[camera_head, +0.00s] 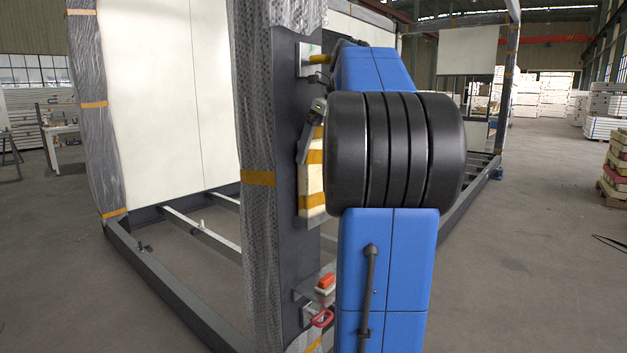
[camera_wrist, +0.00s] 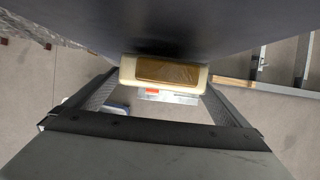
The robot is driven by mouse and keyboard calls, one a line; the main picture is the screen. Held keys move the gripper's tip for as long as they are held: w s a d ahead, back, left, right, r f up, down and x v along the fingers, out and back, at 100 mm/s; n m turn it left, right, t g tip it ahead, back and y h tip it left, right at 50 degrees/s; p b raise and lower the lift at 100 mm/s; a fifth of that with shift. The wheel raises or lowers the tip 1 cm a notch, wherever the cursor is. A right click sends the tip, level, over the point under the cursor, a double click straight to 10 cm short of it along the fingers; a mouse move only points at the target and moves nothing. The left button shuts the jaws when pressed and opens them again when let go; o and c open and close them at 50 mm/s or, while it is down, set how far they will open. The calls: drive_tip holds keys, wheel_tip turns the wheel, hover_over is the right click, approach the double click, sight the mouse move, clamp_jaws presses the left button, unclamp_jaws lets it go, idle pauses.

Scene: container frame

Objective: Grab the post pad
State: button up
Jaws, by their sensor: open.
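The post pad (camera_head: 311,192), a cream block with orange-brown tape bands, is upright against the dark face of the wrapped corner post. My arm partly hides it in the head view. In the wrist view the pad (camera_wrist: 126,70) shows end-on, with a brown taped face. My gripper (camera_wrist: 162,84) is open, and its fingertips appear on either side of the pad's end there. I cannot tell whether they touch it. In the head view a small part of my gripper (camera_head: 312,130) shows beside the pad's upper part.
Below the pad, a small bracket on the post holds an orange block (camera_head: 326,281), with a red handle (camera_head: 321,319) under it. The post (camera_head: 259,220) joins floor beams (camera_head: 165,285) on the left. Open concrete floor (camera_head: 530,280) lies on the right.

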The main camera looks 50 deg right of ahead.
sight(315, 165)
drive_tip(key=shift+x, duration=2.7)
drive_tip(key=shift+s+d, duration=0.15)
drive_tip(key=shift+c, duration=0.6)
drive_tip(key=c, duration=0.9)
